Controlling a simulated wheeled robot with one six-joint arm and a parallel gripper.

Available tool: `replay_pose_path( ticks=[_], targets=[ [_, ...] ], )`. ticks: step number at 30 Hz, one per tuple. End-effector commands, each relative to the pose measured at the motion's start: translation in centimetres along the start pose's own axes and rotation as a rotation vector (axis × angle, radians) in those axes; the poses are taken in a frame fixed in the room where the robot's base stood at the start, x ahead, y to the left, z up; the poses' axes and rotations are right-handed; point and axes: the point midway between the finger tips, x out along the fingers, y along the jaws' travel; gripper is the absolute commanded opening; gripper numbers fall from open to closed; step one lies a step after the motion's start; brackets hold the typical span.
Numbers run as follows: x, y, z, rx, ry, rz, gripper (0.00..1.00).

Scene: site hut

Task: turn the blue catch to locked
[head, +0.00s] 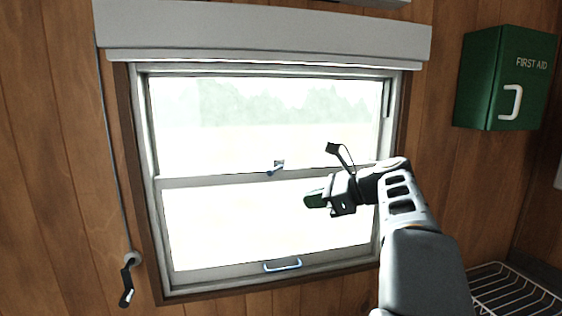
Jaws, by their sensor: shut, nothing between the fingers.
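The blue catch (275,169) is a small lever on the middle rail of the sash window (180,183), with a small grey piece behind it. Its lever tilts slightly, lower at its left end. My gripper (307,200) is shut and empty, in front of the lower pane, to the right of the catch and a little below it in the picture. It appears apart from the catch, and nothing hides the catch. The catch is too small to read any locked or unlocked mark.
A roller blind cassette (262,32) spans the top, with a cord and crank (127,284) at left. A green first aid box (505,78) hangs at right above a wire rack (515,292).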

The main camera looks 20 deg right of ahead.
Motion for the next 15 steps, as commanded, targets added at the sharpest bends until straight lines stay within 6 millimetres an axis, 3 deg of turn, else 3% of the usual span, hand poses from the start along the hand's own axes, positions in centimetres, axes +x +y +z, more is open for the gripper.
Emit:
replay_pose_path(
  ticks=[1,3,7,11,15],
  targets=[
    [-2.1,-1.6,1.2,0.068,-0.050,-0.029,0.00],
    [-4.0,-2.7,2.5,0.144,-0.116,-0.045,0.00],
    [-5.8,-3.8,3.8,0.220,-0.186,-0.053,0.00],
    [-5.0,-4.2,4.5,0.242,-0.208,-0.050,0.00],
    [-2.5,-4.3,5.0,0.242,-0.209,-0.047,0.00]
  ],
)
